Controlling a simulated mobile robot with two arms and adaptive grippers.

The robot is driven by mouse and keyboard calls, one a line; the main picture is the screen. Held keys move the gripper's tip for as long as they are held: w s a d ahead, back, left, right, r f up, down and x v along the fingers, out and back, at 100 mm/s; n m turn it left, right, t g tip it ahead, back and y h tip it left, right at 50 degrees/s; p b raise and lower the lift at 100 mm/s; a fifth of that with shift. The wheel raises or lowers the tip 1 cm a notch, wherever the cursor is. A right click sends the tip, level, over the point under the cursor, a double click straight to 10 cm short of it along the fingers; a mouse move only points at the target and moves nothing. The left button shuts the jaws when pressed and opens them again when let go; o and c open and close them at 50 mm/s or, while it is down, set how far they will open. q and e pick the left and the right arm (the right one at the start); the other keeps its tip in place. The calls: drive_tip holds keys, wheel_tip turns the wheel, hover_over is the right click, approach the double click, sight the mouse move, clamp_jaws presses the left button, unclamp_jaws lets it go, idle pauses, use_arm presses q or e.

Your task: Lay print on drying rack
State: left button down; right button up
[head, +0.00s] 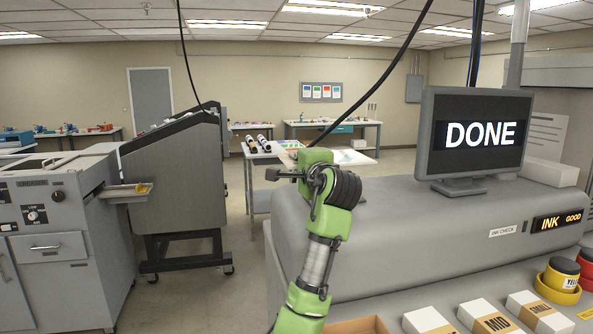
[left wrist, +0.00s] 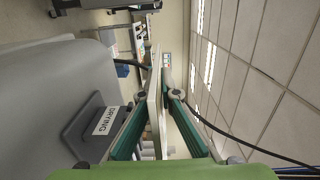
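The print (head: 358,156) is a pale flat sheet with some green on it, seen at a low angle just beyond my left gripper (head: 290,160) in the head view. In the left wrist view the print (left wrist: 154,95) is nearly edge-on between the two teal fingers of the left gripper (left wrist: 163,92), which is shut on it. The sheet is held in the air. A dark plate with a "DRYING" label (left wrist: 105,120) shows on a grey surface in the left wrist view. I cannot make out the drying rack clearly. My right gripper is out of view.
A monitor reading "DONE" (head: 475,138) stands on a long grey machine (head: 400,225) at the right. A grey machine with a side tray (head: 60,225) and a tall slanted cabinet (head: 175,180) are at the left. Bare floor lies between them. Cables hang from the ceiling.

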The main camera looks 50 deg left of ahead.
use_arm(q)
drive_tip(key=shift+w+a+f, duration=0.15)
drive_tip(key=shift+w+f, duration=0.05)
drive_tip(key=shift+f, duration=0.1)
drive_tip(key=f+p, duration=0.1)
drive_tip(key=f, duration=0.2)
drive_tip(key=shift+w+a+f+p, duration=0.1)
drive_tip(key=shift+a+f+p, duration=0.15)
drive_tip(key=shift+p, duration=0.15)
drive_tip(key=shift+f, duration=0.1)
drive_tip(key=shift+d, duration=0.1)
drive_tip(key=c, duration=2.3)
unclamp_jaws()
drive_tip(key=shift+f, duration=0.15)
